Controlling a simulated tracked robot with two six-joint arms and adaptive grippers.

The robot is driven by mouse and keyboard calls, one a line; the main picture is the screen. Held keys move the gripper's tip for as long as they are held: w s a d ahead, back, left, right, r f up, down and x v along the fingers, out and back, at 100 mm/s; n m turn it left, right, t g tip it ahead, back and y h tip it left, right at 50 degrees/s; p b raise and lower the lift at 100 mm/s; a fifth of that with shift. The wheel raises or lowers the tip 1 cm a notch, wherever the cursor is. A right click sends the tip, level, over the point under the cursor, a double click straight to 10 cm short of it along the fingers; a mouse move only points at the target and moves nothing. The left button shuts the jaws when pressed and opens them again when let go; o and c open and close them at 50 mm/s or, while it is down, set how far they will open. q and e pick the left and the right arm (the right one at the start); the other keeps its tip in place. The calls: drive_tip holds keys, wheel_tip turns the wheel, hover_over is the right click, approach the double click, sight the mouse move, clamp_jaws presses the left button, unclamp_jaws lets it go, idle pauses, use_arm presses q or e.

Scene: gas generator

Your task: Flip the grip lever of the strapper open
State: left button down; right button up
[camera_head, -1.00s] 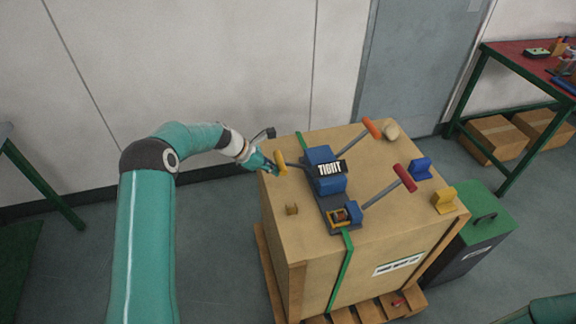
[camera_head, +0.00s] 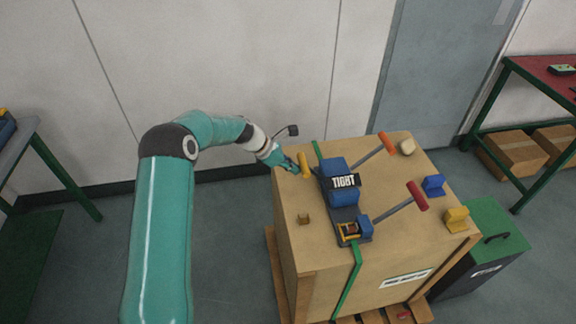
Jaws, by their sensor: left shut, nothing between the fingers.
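The strapper (camera_head: 342,197) is a blue and dark grey tool with a "TIGHT" sign, standing on top of a wooden crate (camera_head: 300,242). A lever with a yellow handle (camera_head: 304,165) sticks out on its left side; I take this for the grip lever. It looks raised and steep. Two more levers reach to the right, one with an orange handle (camera_head: 386,143) and one with a red handle (camera_head: 417,196). My left gripper (camera_head: 291,165) is shut and empty, just left of the yellow handle. I cannot tell whether they touch. My right gripper is out of view.
A green strap (camera_head: 347,285) runs over the crate. A blue block (camera_head: 434,185), a yellow block (camera_head: 456,219) and a beige lump (camera_head: 407,147) lie on its right side. A green-lidded box (camera_head: 492,230) stands right of the crate. Wall and door are behind.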

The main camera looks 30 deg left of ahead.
use_arm(q)
drive_tip(key=shift+w+d+r, duration=0.2)
drive_tip(key=shift+w+r, duration=0.25)
drive_tip(key=shift+r, duration=0.4)
drive_tip(key=shift+a+r+p, duration=0.2)
drive_tip(key=shift+r+p, duration=0.35)
drive_tip(key=shift+p, duration=0.15)
wheel_tip(320, 180, up, 7)
drive_tip(key=s+a+p, duration=0.1)
drive_tip(key=s+p, duration=0.1)
drive_tip(key=p, duration=0.1)
drive_tip(key=shift+s+a, duration=0.25)
drive_tip(key=shift+a, duration=0.15)
drive_tip(key=shift+f, duration=0.1)
